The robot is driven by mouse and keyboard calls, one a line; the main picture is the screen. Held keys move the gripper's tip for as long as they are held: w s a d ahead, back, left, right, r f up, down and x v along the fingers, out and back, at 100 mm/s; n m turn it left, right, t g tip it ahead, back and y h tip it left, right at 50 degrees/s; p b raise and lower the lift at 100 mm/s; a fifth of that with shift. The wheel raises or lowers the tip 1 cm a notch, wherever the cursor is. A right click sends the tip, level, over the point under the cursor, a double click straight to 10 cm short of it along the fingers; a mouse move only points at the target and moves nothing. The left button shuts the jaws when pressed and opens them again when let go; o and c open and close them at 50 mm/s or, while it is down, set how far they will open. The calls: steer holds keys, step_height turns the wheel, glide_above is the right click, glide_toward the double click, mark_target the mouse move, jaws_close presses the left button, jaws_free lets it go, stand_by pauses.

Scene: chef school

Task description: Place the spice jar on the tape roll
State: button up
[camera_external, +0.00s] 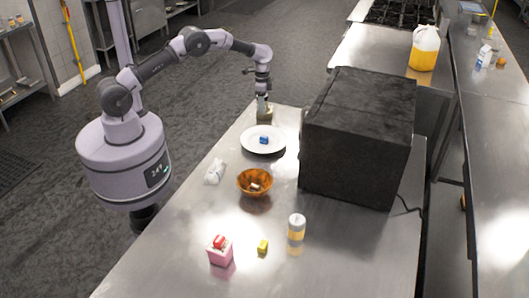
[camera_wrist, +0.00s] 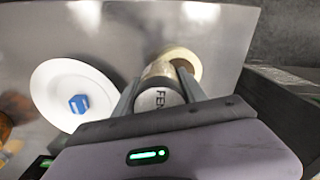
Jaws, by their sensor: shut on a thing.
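My gripper (camera_external: 262,98) is at the far end of the steel table and points down. In the wrist view my gripper (camera_wrist: 159,76) is shut on the spice jar (camera_wrist: 160,98), a cylinder with a pale end lettered "FEN". The cream tape roll (camera_wrist: 184,58) shows behind the jar, which partly covers it. In the external view the tape roll (camera_external: 265,118) lies on the table directly below my gripper. The held jar is hard to make out there, and I cannot tell whether it touches the roll.
A white plate (camera_external: 257,147) with a blue block (camera_external: 264,140) is close to the roll. A large black box (camera_external: 357,140) stands to the right. A wooden bowl (camera_external: 247,189), a shaker (camera_external: 296,228) and a pink box (camera_external: 221,256) are nearer the camera.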

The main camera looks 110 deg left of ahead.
steer(key=shift+f, duration=0.15)
steer(key=shift+f, duration=0.15)
steer(key=o, duration=1.4)
steer(key=shift+o, duration=0.2)
